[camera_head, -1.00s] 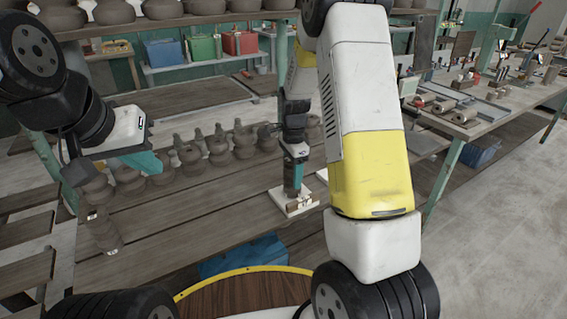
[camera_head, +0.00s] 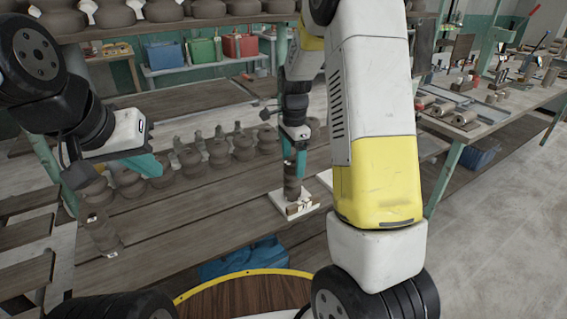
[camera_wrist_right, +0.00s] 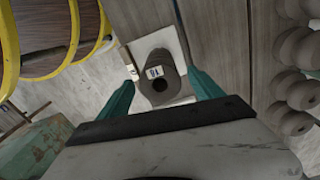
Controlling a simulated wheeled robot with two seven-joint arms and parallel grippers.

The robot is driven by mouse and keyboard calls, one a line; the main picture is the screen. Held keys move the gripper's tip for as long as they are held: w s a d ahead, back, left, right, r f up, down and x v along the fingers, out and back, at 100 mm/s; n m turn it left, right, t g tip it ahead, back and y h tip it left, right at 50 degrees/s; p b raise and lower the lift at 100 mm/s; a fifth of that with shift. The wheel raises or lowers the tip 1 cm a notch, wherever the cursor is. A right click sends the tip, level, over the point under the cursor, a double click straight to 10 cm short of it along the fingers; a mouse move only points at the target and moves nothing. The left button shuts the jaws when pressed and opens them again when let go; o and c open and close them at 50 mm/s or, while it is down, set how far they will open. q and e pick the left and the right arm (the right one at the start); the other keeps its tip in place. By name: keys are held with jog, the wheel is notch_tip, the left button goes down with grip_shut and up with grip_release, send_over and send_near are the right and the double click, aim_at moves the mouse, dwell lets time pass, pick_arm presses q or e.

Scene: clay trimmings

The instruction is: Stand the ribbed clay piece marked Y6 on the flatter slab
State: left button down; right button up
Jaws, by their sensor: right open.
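A dark ribbed clay piece (camera_head: 292,187) stands upright on a pale slab (camera_head: 284,206) on the bench in the head view. In the right wrist view the piece (camera_wrist_right: 161,68) shows a round hole in its top and a small label too small to read; the slab (camera_wrist_right: 134,52) lies under it. My right gripper (camera_wrist_right: 163,92) is open, with one finger on each side of the piece and gaps between. In the head view it is above the slab. My left gripper (camera_head: 146,165) is at the left; its jaw opening is not clear.
A second pale slab (camera_head: 324,178) is partly hidden behind my right arm. Several clay pots (camera_head: 217,150) stand in rows behind. Another labelled clay cylinder (camera_head: 102,232) is at the left, below my left gripper. The front bench boards (camera_head: 190,232) are clear.

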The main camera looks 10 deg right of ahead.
notch_tip(320, 180, up, 6)
jog(key=shift+f, duration=0.25)
jog(key=shift+s+r, duration=0.1)
jog(key=shift+r, duration=0.25)
jog(key=s+r+n+t, duration=0.2)
jog(key=s+r+n, duration=0.2)
jog(key=s, duration=0.4)
jog(key=s+a+r+n+t+y, duration=0.1)
jog(key=s+r+n+t, duration=0.1)
jog(key=s+r+n, duration=0.2)
jog(key=s+a+r+n+t+y, duration=0.1)
jog(key=s+r+n, duration=0.3)
jog(key=s+n, duration=0.4)
jog(key=shift+s+a+r+t, duration=0.15)
jog(key=shift+s+r+t, duration=0.35)
jog(key=shift+s, duration=1.55)
jog(key=shift+f, duration=0.1)
